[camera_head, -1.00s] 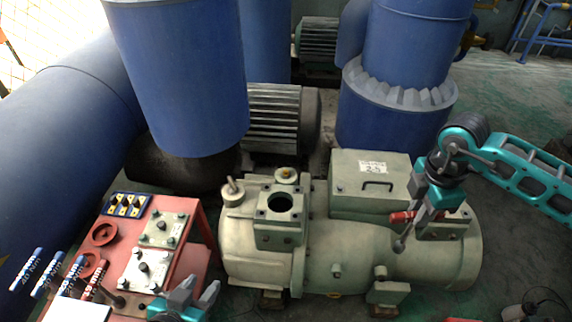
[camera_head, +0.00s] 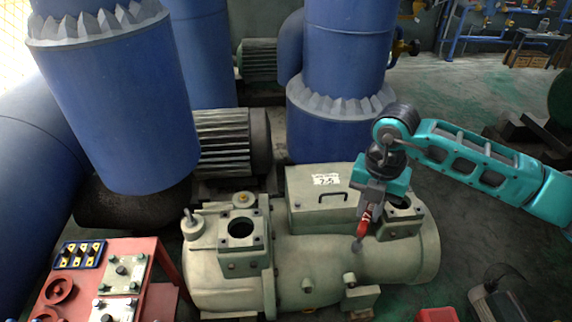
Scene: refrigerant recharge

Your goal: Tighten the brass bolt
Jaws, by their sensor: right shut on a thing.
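My right gripper (camera_head: 369,200) is shut on a tool with a red handle (camera_head: 365,220) and a grey metal head (camera_head: 357,246). The tool hangs downward, in front of the right part of the pale green compressor (camera_head: 310,258). Whether its head touches the compressor is not clear. A brass-coloured round fitting (camera_head: 243,199) sits on top of the compressor, behind the square open port. I cannot tell whether this fitting is the brass bolt. My left gripper is out of view.
A red table (camera_head: 150,262) at lower left carries plates with knobs and red rings. Large blue pipes (camera_head: 120,100) stand behind. Open floor (camera_head: 480,235) lies to the right.

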